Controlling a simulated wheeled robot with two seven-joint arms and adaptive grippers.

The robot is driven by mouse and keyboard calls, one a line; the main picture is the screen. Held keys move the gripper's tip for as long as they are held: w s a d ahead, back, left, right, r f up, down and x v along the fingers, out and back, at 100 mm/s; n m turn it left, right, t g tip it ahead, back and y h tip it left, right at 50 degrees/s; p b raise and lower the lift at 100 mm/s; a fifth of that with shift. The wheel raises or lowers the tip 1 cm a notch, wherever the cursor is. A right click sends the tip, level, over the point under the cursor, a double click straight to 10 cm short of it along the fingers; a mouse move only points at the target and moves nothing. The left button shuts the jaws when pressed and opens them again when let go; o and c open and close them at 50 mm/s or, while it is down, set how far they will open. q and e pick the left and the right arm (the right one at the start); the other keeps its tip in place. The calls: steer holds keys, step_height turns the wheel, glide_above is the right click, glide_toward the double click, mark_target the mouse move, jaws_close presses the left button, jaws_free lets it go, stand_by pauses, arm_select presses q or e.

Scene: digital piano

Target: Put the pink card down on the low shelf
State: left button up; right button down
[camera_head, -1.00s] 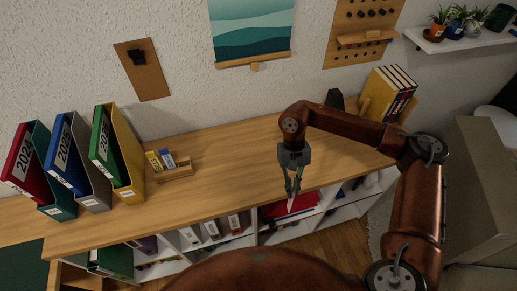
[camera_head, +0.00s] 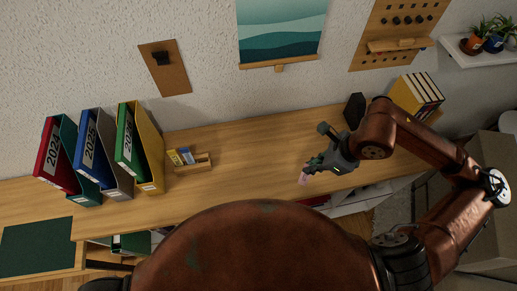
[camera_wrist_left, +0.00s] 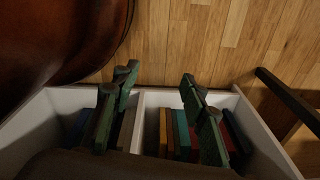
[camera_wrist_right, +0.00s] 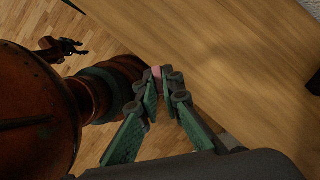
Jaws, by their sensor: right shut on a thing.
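The pink card (camera_head: 303,178) is in my right gripper (camera_head: 309,168), which is shut on it over the front part of the wooden desktop. Only a small pink end shows between the fingertips in the right wrist view (camera_wrist_right: 157,72). The low white shelf (camera_head: 352,201) is under the desk's front edge, mostly hidden by the desktop and my body. My left gripper (camera_wrist_left: 157,79) has its fingers wide apart and empty, above white compartments (camera_wrist_left: 138,100) with several upright books.
Red, blue and green binders (camera_head: 92,160) stand in holders at the desk's left. A small wooden holder (camera_head: 196,165) is beside them. Yellow books (camera_head: 415,95) and a dark object (camera_head: 354,110) stand at the back right. The middle desktop is clear.

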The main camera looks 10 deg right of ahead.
steer(key=shift+r+m, duration=0.4)
steer(key=shift+r, duration=0.05)
steer(key=shift+w+d+r+m+t, duration=0.1)
steer(key=shift+w+r+m+t, duration=0.05)
steer(key=shift+m+t, duration=0.2)
arm_select(q)
step_height(320, 180, up, 5)
steer(key=p, duration=0.4)
steer(key=shift+s+f, duration=0.15)
arm_select(e)
steer(key=w+d+f, duration=0.7)
steer(key=w+f, duration=0.4)
steer(key=f, duration=0.2)
steer(key=shift+w+d+h, duration=0.2)
steer(key=shift+w+h, duration=0.1)
steer(key=shift+w, duration=0.1)
arm_select(q)
steer(key=shift+f, duration=0.15)
arm_select(e)
steer(key=shift+f, duration=0.15)
